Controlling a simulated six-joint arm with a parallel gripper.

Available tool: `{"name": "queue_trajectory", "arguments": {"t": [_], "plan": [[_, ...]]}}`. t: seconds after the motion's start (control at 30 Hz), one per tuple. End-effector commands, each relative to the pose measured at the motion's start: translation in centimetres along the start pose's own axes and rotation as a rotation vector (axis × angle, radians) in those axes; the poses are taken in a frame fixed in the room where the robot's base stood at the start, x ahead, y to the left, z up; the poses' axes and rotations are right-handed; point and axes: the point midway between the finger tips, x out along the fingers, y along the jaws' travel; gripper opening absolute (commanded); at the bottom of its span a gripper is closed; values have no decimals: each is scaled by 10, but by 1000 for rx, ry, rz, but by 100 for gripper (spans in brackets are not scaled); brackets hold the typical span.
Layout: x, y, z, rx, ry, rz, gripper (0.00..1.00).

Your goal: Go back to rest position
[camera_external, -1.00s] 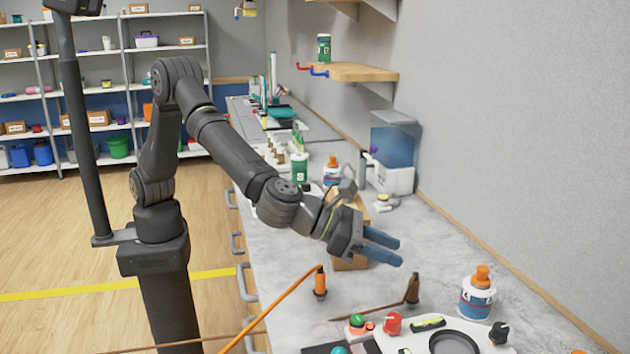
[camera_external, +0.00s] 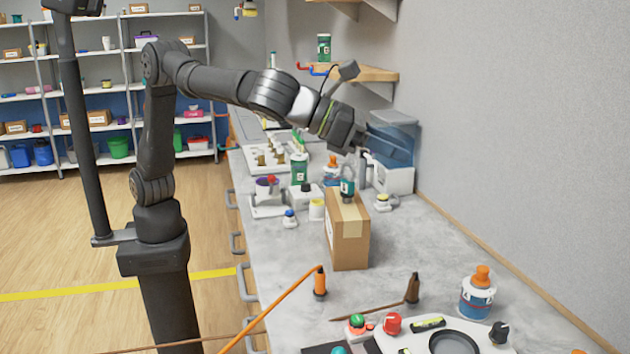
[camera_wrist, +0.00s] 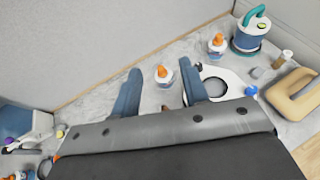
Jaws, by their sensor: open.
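My gripper (camera_external: 392,147) is raised above the workbench, to the right of my base, in the external view. Its blue fingers point right, in front of the blue-topped container near the wall, and partly blend with it. In the wrist view my gripper (camera_wrist: 160,66) shows two blue fingers spread apart, with nothing held between them. A white bottle with an orange cap (camera_wrist: 164,76) shows between the fingers, apparently on the bench below.
A cardboard box (camera_external: 348,232) stands on the bench below my gripper. The blue-topped container (camera_external: 397,178) stands by the wall. A wooden shelf (camera_external: 372,74) is above. An orange-capped bottle (camera_external: 477,298) and a round-dial panel (camera_external: 410,342) are at the front right.

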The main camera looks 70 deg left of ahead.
Motion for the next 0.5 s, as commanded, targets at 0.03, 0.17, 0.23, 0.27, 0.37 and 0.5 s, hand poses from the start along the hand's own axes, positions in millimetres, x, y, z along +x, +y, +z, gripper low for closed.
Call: {"name": "queue_trajectory", "arguments": {"t": [0.03,0.17,0.23,0.27,0.37,0.5], "plan": [[0,12,0,-6,3,18,41],[-2,39,1,-24,7,60,41],[-4,52,1,-31,10,82,41],[-4,58,1,-36,10,91,41],[-7,77,1,-49,13,121,41],[-10,98,1,-64,16,156,41]]}}
